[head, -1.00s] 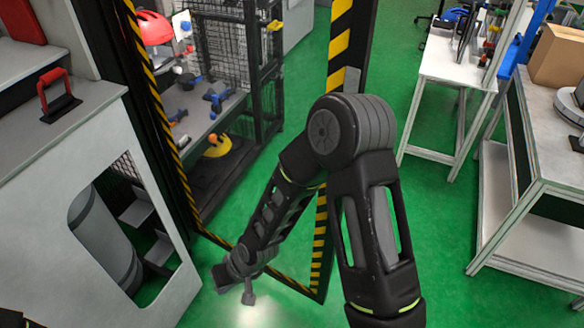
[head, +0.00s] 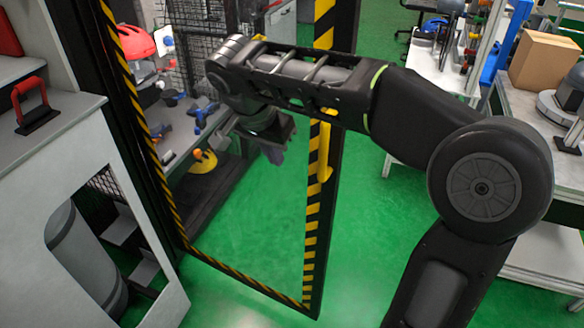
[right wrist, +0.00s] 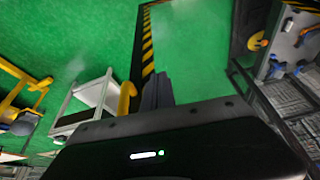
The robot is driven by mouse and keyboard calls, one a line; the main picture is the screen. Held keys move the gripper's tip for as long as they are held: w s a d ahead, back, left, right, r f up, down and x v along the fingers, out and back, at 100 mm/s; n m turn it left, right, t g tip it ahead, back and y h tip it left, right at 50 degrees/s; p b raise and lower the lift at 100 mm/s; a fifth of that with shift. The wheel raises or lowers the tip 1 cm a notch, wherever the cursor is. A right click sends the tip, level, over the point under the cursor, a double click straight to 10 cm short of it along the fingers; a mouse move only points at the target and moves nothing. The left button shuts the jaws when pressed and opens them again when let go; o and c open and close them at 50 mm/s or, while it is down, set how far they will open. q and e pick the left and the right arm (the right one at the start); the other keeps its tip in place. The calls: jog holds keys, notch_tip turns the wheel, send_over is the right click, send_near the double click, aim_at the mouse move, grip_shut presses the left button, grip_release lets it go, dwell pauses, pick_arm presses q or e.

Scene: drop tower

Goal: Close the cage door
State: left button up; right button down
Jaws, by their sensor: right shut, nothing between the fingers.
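The cage door (head: 312,235) has a black frame with yellow-and-black stripes around a clear panel, through which the green floor and a shelf show. A yellow upright handle (head: 325,152) sits on its right-hand stile. My right gripper (head: 273,152) is shut and empty, in front of the panel and left of the handle in the head view. In the right wrist view the shut fingers (right wrist: 157,90) are beside the yellow handle (right wrist: 126,100), with a small gap visible between them. My forearm crosses the upper part of the door. My left gripper is not in view.
A grey cabinet with a red handle (head: 32,100) stands at the left, close to the door frame. Behind the panel are a mesh cage and a shelf with tools. A workbench with a cardboard box (head: 545,62) is at the right. Green floor lies clear below the door.

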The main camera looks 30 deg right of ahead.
aim_at(292, 167)
jog(key=shift+f, duration=0.1)
jog(key=w+d+f, duration=0.1)
jog(key=d+f, duration=0.1)
jog(key=f, duration=0.1)
jog(key=w+d+f+p, duration=0.1)
jog(key=d+f, duration=0.1)
jog(key=f, duration=0.1)
jog(key=w+d+f+p, duration=0.1)
jog(key=d+f, duration=0.1)
jog(key=f, duration=0.1)
jog(key=shift+w+d, duration=0.1)
jog(key=shift+w+d+f, duration=0.1)
jog(key=shift+w+d, duration=0.15)
jog(key=shift+d, duration=0.05)
jog(key=shift+d, duration=0.1)
